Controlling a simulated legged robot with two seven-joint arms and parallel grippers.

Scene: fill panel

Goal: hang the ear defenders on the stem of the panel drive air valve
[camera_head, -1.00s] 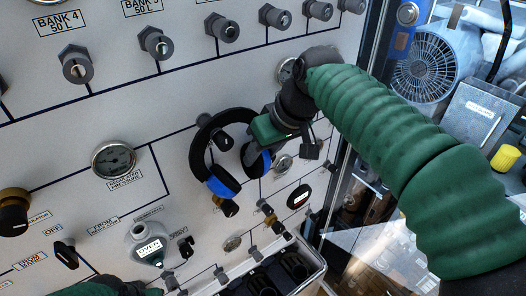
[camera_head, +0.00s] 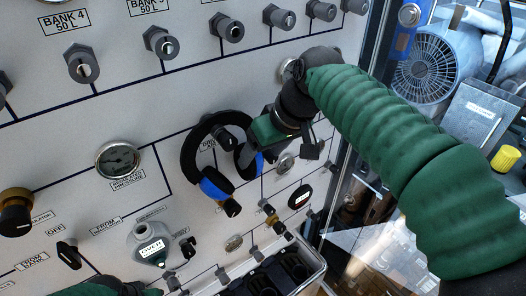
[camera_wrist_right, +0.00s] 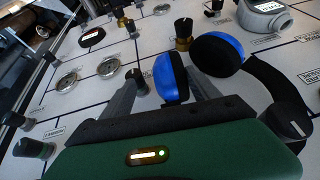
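The ear defenders (camera_head: 190,152), with a black headband and blue cups, are at mid panel in front of the grey panel (camera_head: 65,128). The headband arches around a dark valve knob (camera_head: 226,139); whether it rests on the stem I cannot tell. My right gripper (camera_head: 258,152) is at the right-hand cup. In the right wrist view its fingers (camera_wrist_right: 162,92) stand apart on either side of one blue cup (camera_wrist_right: 168,78), with a gap at the left finger. The other cup (camera_wrist_right: 218,53) is outside them. A green part of my left arm shows at the bottom left; its fingers are hidden.
Gauges (camera_head: 118,158), several knobs and fittings stick out around the ear defenders. A grey flask-like device (camera_head: 150,244) is below left. An open bin (camera_head: 308,280) is at the panel's foot. A fan (camera_head: 425,68) and machinery stand beyond the right edge.

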